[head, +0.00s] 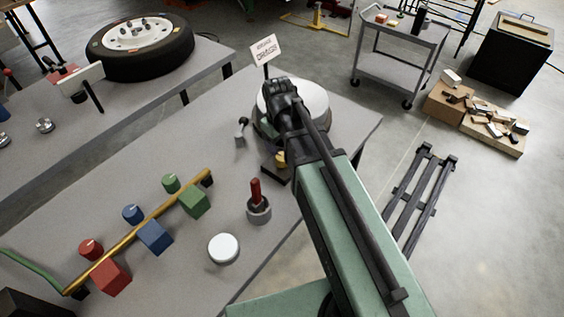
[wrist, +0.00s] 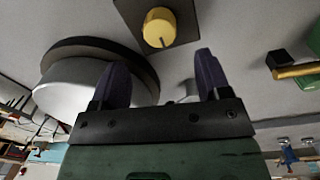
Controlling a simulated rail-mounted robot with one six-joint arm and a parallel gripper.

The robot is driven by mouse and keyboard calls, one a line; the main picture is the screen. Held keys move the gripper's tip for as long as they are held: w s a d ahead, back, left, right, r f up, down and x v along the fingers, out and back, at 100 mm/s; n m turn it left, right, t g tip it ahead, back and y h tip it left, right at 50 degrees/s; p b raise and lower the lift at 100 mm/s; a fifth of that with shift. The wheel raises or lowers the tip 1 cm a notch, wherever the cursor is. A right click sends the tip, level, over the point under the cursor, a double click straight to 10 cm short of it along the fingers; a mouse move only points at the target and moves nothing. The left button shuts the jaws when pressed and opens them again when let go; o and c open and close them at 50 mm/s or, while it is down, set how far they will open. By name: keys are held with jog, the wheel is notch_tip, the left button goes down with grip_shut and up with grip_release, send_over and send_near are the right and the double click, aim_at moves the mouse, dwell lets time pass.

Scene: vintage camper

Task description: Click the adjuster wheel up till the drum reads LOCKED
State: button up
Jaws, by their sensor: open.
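A pale round drum (head: 316,98) on a darker base stands at the far end of the grey workbench, partly hidden behind my arm. In the wrist view the drum (wrist: 75,90) lies at left, partly behind one finger. A yellow knob (wrist: 160,27) with a dark pointer line sits on a black plate beside the drum; the knob shows small in the head view (head: 280,160). I cannot tell whether this knob is the adjuster wheel. No LOCKED reading is legible.
A small sign (head: 264,50) with unreadable red text stands behind the drum. A small lever (head: 241,130) stands left of it. A red-handled tool (head: 257,195) in a grey cup, a white disc (head: 223,249) and coloured blocks with knobs along a brass bar (head: 150,218) occupy the nearer bench.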

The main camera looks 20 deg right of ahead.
aim_at(282, 157)
notch_tip(282, 157, down, 8)
jog(key=b, duration=0.5)
jog(key=shift+w+d+r+b, duration=0.1)
jog(key=shift+d+r+b, duration=0.1)
jog(key=shift+b, duration=0.2)
jog(key=shift+r, duration=0.1)
jog(key=c, duration=0.9)
